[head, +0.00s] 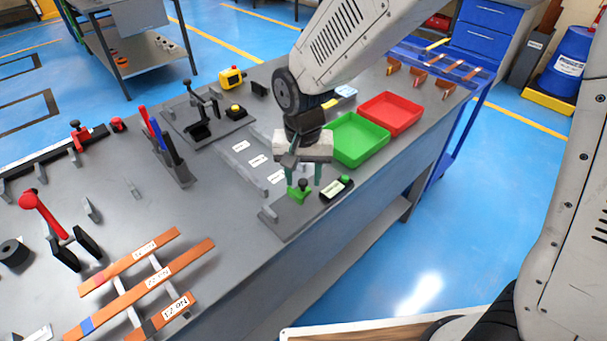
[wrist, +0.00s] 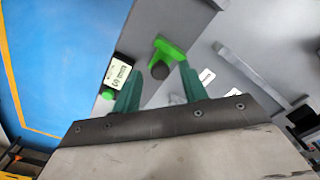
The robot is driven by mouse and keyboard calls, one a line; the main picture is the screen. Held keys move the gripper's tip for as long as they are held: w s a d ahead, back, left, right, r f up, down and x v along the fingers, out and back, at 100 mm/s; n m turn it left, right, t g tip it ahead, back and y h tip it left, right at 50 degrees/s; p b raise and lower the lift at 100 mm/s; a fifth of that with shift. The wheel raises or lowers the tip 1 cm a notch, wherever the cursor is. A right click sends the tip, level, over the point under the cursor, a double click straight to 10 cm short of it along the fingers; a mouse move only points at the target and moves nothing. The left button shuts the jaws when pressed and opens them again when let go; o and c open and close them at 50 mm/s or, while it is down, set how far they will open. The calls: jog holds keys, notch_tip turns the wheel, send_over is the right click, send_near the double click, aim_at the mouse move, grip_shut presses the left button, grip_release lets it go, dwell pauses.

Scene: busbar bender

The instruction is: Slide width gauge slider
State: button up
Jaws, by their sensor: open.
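The width gauge slider is a green block with a black knob (head: 302,190) on a grey gauge base (head: 283,219) near the bench's front edge. It also shows in the wrist view, as a green piece (wrist: 171,50) with a dark round knob. My gripper (head: 303,184) is open above the slider, its green fingers pointing down on either side of the knob in the head view. In the wrist view the fingertips (wrist: 160,76) lie either side of and just short of the knob. I cannot tell whether they touch it. A black and green readout (head: 337,189) sits right of the slider.
A green tray (head: 357,158) and a red tray (head: 390,128) stand behind and to the right. Copper bars with labels (head: 150,275) lie at the front left. A red-handled tool (head: 45,215) stands at the left. Blue floor lies beyond the bench's front edge.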

aim_at(304, 182)
notch_tip(304, 182, up, 8)
jog(key=shift+f, duration=0.25)
dwell(0.5)
jog(key=s+d+r, duration=0.4)
jog(key=s+d, duration=0.6)
jog(key=d, duration=0.1)
jog(key=s+d+r+n+t, duration=0.1)
jog(key=s+d+r, duration=0.4)
jog(key=s+d, duration=0.4)
jog(key=shift+s+d+r, duration=0.3)
jog(key=shift+s+d, duration=0.05)
jog(key=shift+d, duration=1.05)
dwell(0.6)
